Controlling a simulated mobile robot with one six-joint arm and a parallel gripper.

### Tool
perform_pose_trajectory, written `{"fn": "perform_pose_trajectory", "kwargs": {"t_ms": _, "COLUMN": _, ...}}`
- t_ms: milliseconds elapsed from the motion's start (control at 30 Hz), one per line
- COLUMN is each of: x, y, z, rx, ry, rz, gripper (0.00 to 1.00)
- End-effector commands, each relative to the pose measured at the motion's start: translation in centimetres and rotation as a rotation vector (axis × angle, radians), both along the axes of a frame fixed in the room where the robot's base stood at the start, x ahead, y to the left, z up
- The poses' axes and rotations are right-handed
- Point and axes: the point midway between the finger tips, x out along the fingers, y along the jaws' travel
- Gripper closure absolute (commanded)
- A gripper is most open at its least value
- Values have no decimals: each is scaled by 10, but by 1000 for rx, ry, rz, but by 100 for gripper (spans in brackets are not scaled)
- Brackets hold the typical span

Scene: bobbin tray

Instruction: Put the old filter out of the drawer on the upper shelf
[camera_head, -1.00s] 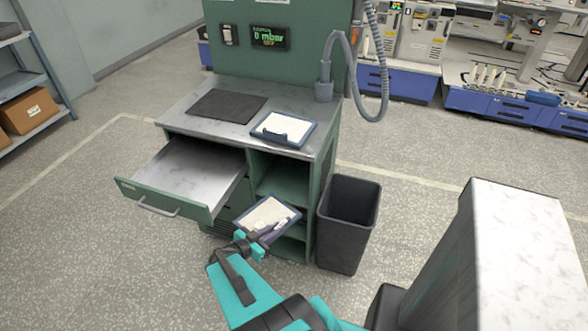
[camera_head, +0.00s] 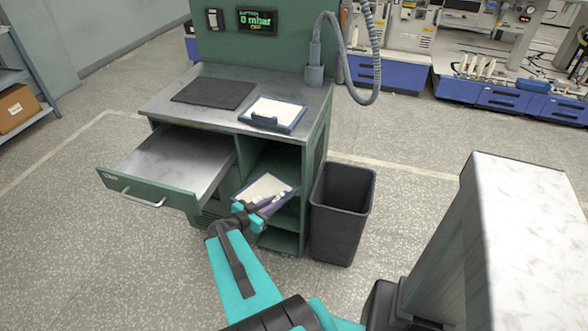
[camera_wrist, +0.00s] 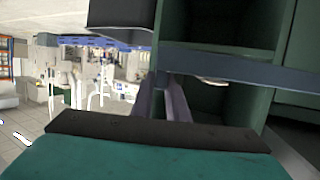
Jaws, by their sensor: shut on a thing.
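The old filter (camera_head: 265,188), a flat tray with a blue-grey frame and a pale inside, is in my gripper (camera_head: 254,211). It is tilted in front of the cabinet's open right-hand compartment, level with its upper shelf (camera_head: 278,164). I cannot tell whether its far edge is inside. In the wrist view my gripper (camera_wrist: 165,82) is shut on the frame, and the filter (camera_wrist: 245,69) shows edge-on as a long bar across the compartment opening. The drawer (camera_head: 180,166) is pulled out, its visible floor bare.
Another blue-framed filter with a white face (camera_head: 272,112) lies on the cabinet top beside a dark mat (camera_head: 213,93). A black bin (camera_head: 341,212) stands close to the cabinet's right side. The open drawer juts out left of the compartment. A lower shelf (camera_head: 281,240) is below.

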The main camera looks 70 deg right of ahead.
Motion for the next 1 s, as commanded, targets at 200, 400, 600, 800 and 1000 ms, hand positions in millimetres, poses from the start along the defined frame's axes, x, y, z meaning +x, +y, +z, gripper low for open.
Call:
{"fn": "perform_pose_trajectory", "kwargs": {"t_ms": 200, "x": 1, "y": -17, "z": -3, "rx": -3, "ry": -1, "rz": 0, "gripper": 100}}
{"fn": "perform_pose_trajectory", "kwargs": {"t_ms": 400, "x": 2, "y": -29, "z": -3, "rx": -3, "ry": -2, "rz": -2, "gripper": 100}}
{"fn": "perform_pose_trajectory", "kwargs": {"t_ms": 600, "x": 3, "y": -38, "z": -2, "rx": -1, "ry": -1, "rz": -2, "gripper": 100}}
{"fn": "perform_pose_trajectory", "kwargs": {"t_ms": 800, "x": 3, "y": -45, "z": -1, "rx": -2, "ry": 0, "rz": 0, "gripper": 100}}
{"fn": "perform_pose_trajectory", "kwargs": {"t_ms": 1000, "x": 2, "y": -57, "z": 5, "rx": 3, "ry": -5, "rz": 11, "gripper": 100}}
